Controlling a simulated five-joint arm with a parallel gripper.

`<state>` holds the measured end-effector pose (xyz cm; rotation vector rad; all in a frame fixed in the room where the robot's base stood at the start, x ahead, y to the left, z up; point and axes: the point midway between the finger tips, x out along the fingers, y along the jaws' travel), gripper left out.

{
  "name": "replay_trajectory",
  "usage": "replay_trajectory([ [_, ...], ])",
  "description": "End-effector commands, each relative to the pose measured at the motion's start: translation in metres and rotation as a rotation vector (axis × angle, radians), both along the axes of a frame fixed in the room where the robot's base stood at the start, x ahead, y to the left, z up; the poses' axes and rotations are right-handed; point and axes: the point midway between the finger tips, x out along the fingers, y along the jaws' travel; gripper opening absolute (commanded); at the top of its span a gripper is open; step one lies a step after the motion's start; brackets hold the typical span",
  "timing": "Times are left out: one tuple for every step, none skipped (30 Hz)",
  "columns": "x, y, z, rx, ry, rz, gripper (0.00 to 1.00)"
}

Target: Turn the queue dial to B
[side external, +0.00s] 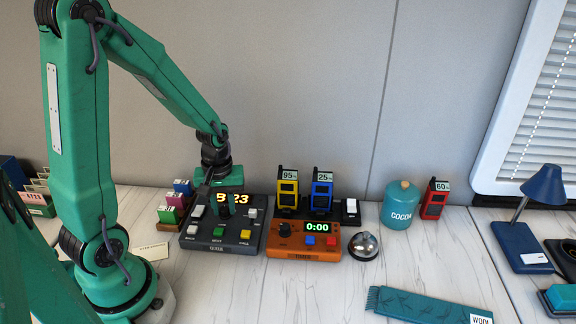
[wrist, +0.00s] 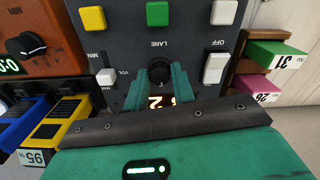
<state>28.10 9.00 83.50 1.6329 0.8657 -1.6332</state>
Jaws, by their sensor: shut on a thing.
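The dark grey queue console (side external: 195,240) stands on the table near the wall. Its lit display (side external: 240,198) is partly covered by my gripper; it seems to read B and 23. My gripper (side external: 224,210) points down over the console. In the wrist view my gripper (wrist: 160,84) has its two green fingers shut on the dark queue dial (wrist: 159,70), one on each side. LANE is printed beside the dial. The dial's pointer is too hidden to read.
White, green and yellow buttons and a slider are close around the dial. An orange timer (side external: 285,249) stands right of the console, with yellow (side external: 288,188) and blue (side external: 322,190) radios behind. Small colored blocks (side external: 175,201) stand at left. A bell (side external: 364,246) is farther right.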

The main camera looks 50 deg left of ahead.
Motion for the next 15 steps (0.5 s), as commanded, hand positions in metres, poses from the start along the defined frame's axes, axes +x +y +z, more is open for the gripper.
replay_trajectory([
  [0.0001, 0.0001, 0.0008, 0.0, 0.0, -0.033, 0.02],
  [0.0001, 0.0001, 0.0008, 0.0, 0.0, -0.053, 0.02],
  [0.0001, 0.0001, 0.0008, 0.0, 0.0, -0.076, 0.02],
  [0.0001, 0.0001, 0.0008, 0.0, 0.0, -0.092, 0.02],
  [0.0001, 0.0001, 0.0008, 0.0, 0.0, -0.108, 0.02],
  [0.0001, 0.0001, 0.0008, 0.0, 0.0, -0.125, 0.02],
  [0.0001, 0.0001, 0.0008, 0.0, 0.0, -0.138, 0.02],
  [0.0001, 0.0001, 0.0009, 0.0, 0.0, -0.148, 0.02],
  [0.0001, 0.0001, 0.0009, 0.0, 0.0, -0.16, 0.02],
  [0.0001, 0.0001, 0.0009, 0.0, 0.0, -0.168, 0.02],
  [0.0001, 0.0001, 0.0009, 0.0, 0.0, -0.174, 0.02],
  [0.0001, 0.0001, 0.0009, 0.0, 0.0, -0.18, 0.02],
  [0.0001, 0.0001, 0.0009, 0.0, 0.0, -0.184, 0.02],
  [0.0001, 0.0001, 0.0009, 0.0, 0.0, -0.187, 0.02],
  [0.0001, 0.0, 0.0009, 0.0, 0.0, -0.19, 0.02],
])
